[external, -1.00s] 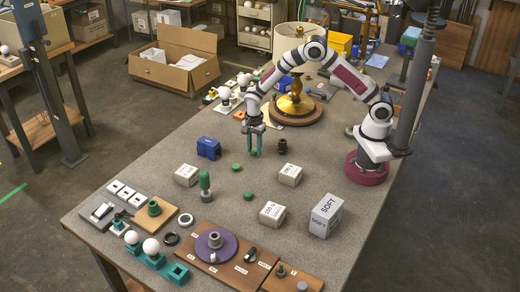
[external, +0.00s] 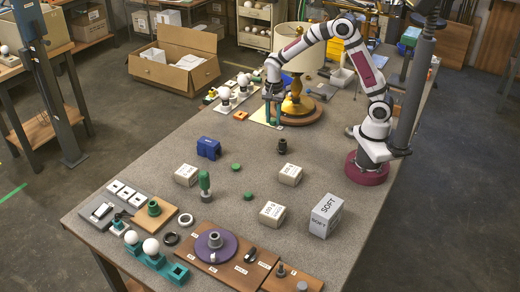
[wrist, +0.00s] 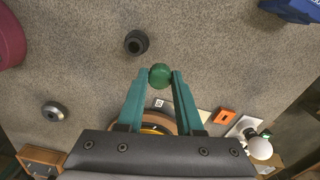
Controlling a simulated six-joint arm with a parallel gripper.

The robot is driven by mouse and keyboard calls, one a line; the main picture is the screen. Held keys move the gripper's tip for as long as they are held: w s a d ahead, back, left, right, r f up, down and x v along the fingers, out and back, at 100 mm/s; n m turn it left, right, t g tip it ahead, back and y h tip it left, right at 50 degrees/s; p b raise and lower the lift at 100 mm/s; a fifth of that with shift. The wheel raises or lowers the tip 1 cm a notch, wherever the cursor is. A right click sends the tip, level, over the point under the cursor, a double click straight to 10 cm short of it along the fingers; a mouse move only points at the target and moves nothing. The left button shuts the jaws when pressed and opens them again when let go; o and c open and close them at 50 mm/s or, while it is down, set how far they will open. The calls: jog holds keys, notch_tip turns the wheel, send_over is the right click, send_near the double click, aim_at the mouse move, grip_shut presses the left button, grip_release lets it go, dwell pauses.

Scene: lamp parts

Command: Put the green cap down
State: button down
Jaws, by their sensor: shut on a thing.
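My gripper (external: 272,123) is in front of the brass lamp (external: 292,104) toward the back of the table in the external view. In the wrist view my gripper (wrist: 160,76) is shut on a round green cap (wrist: 160,72), held between the tips of the two teal fingers. Two other green discs, one farther back (external: 236,167) and one nearer (external: 248,197), lie on the mid table. I cannot tell the height of the held cap above the table.
A dark cylindrical part (external: 283,146) stands in front of the lamp. White bulbs (external: 224,94) stand left of my gripper. A blue block (external: 208,148) and white boxes (external: 290,174) sit farther forward. Bare grey tabletop lies between these things.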

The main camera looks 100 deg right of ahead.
jog(key=w+a+r+n, duration=0.1)
jog(key=a+r+n, duration=0.1)
jog(key=a+n, duration=0.45)
jog(key=w+a+r+n, duration=0.2)
jog(key=a+r+n, duration=0.1)
jog(key=a, duration=0.7)
jog(key=s+a+r+n, duration=0.2)
jog(key=s+a+n, duration=0.1)
jog(key=a+n, duration=0.3)
jog(key=s+a+r+n, duration=0.2)
jog(key=s+a+n, duration=0.2)
jog(key=a, duration=0.5)
send_over(328, 206)
jog(key=shift+n, duration=0.35)
jog(key=f, duration=0.6)
jog(key=shift+s+d+f, duration=0.1)
jog(key=shift+d+f, duration=0.15)
jog(key=shift+f, duration=0.05)
jog(key=shift+a+f, duration=0.2)
jog(key=shift+f, duration=1.95)
jog(key=c, duration=0.6)
grip_release()
jog(key=shift+f, duration=0.1)
jog(key=shift+o, duration=0.2)
